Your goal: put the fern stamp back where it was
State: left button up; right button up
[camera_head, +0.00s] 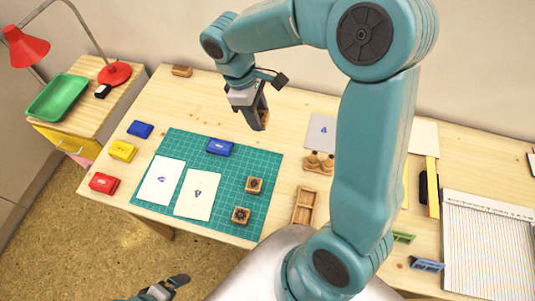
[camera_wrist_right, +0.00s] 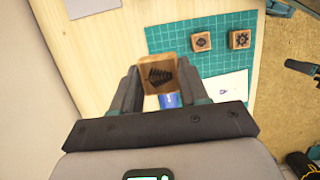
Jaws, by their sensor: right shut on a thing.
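My right gripper (camera_head: 262,122) is shut on a wooden stamp (camera_wrist_right: 157,74), high above the back part of the table. The stamp's face shows a dark fern-like print in the wrist view, between the two fingers. Two other wooden stamps, (camera_head: 254,185) and (camera_head: 241,215), lie with dark designs showing on the right part of the green mat (camera_head: 228,200). A wooden tray (camera_head: 316,207) with open compartments stands right of the mat and looks empty. My left gripper (camera_head: 172,285) is at the bottom of the head view; its jaw opening is unclear.
A blue inkpad (camera_head: 220,147) and two printed cards, (camera_head: 160,180) and (camera_head: 197,194), lie on the mat. More inkpads, blue (camera_head: 140,129), yellow (camera_head: 123,151) and red (camera_head: 104,183), line the left. A holder with round knobs (camera_head: 318,162) stands near my right arm.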

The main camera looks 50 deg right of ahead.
send_over(263, 162)
jog(key=f, duration=1)
jog(key=w+f, duration=0.1)
jog(key=f, duration=0.4)
jog(key=shift+a+f, duration=0.3)
jog(key=shift+f, duration=0.05)
jog(key=x, duration=0.2)
jog(key=w+x, duration=0.1)
jog(key=shift+s+a+f, duration=0.1)
jog(key=shift+s+f, duration=0.05)
jog(key=shift+f, duration=0.35)
jog(key=shift+s, duration=0.1)
jog(key=shift+f+b, duration=0.15)
jog(key=shift+b, duration=0.15)
jog(key=o, duration=0.9)
